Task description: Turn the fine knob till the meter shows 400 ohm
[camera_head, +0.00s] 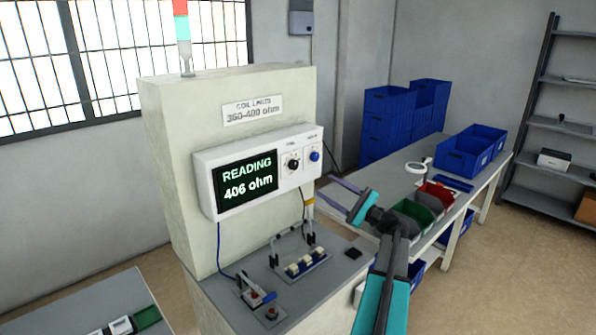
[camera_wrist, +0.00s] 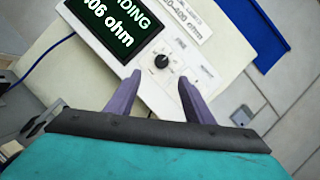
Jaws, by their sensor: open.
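The meter (camera_head: 207,188) is a white box on a cream cabinet, and its dark screen (camera_head: 247,184) reads 406 ohm in pale green. In the wrist view the screen (camera_wrist: 118,22) is partly cut off. A black knob with a white mark (camera_head: 293,162) and a blue knob (camera_head: 314,155) are right of the screen. Their small labels are too blurred to tell which is fine. The black knob (camera_wrist: 162,61) shows just beyond my fingertips in the wrist view; the blue one is not visible there. My gripper (camera_head: 324,186) is open and empty, apart from both knobs.
A plate reading 360-400 ohm (camera_head: 252,110) is above the meter. Below is a grey worktop (camera_head: 325,280) with clamps and a fixture holding pale parts (camera_head: 305,263). A bench (camera_head: 395,180) with blue, red and green bins stands at right. A signal lamp (camera_head: 182,25) tops the cabinet.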

